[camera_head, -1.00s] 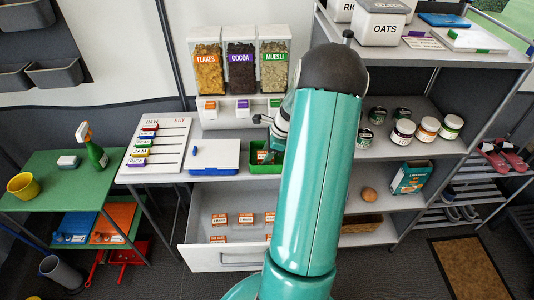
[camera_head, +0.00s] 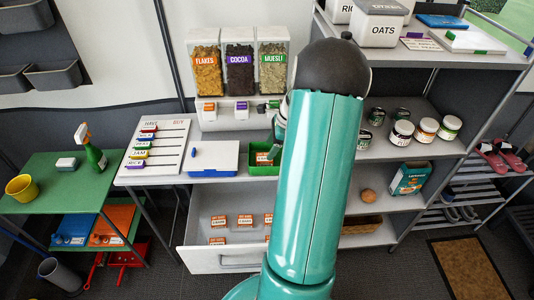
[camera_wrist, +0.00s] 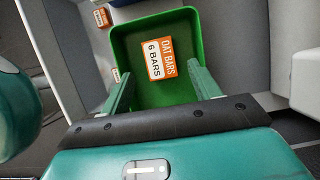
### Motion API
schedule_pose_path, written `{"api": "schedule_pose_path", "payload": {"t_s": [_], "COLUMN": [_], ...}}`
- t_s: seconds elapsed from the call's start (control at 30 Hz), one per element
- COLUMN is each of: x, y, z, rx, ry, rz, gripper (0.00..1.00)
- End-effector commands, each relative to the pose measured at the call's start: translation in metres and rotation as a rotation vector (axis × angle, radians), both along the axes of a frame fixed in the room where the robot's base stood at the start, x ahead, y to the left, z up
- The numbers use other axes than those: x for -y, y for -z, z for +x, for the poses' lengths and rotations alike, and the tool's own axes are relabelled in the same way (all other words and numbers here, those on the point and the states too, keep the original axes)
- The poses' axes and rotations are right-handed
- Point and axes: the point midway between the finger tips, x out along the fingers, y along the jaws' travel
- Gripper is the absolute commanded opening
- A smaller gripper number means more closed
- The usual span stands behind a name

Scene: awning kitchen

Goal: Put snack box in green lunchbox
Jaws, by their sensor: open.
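The snack box, an orange and white carton marked OAT BARS (camera_wrist: 161,60), lies inside the green lunchbox (camera_wrist: 125,38) in the wrist view. In the head view the green lunchbox (camera_head: 262,171) stands on the counter, with the snack box (camera_head: 263,158) showing inside it. My gripper (camera_wrist: 160,80) is open over the near side of the lunchbox, with one finger on each side of the snack box. The fingers are apart from the box. In the head view my arm hides most of the gripper.
An open drawer (camera_head: 222,260) below holds several similar orange and white boxes. A white and blue box (camera_head: 213,157) stands left of the lunchbox, and cereal dispensers (camera_head: 240,75) stand behind. Jars (camera_head: 403,132) are on the shelf to the right.

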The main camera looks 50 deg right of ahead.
Motion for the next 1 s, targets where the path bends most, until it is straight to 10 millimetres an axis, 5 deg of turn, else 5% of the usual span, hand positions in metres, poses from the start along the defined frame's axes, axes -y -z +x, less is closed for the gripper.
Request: {"api": "schedule_pose_path", "payload": {"t_s": [0.3, 0.67, 0.87, 1.0], "x": [0.015, 0.015, -0.031, -0.103], "y": [-0.056, -0.067, -0.098, -0.138], "z": [-0.017, -0.02, 0.005, 0.026], "rx": [0.001, 0.001, 0.016, 0.045], "ry": [0.0, -0.008, -0.214, -0.526], "rz": [-0.002, -0.004, -0.1, -0.243], "gripper": [0.62, 0.62, 0.62, 0.62]}}
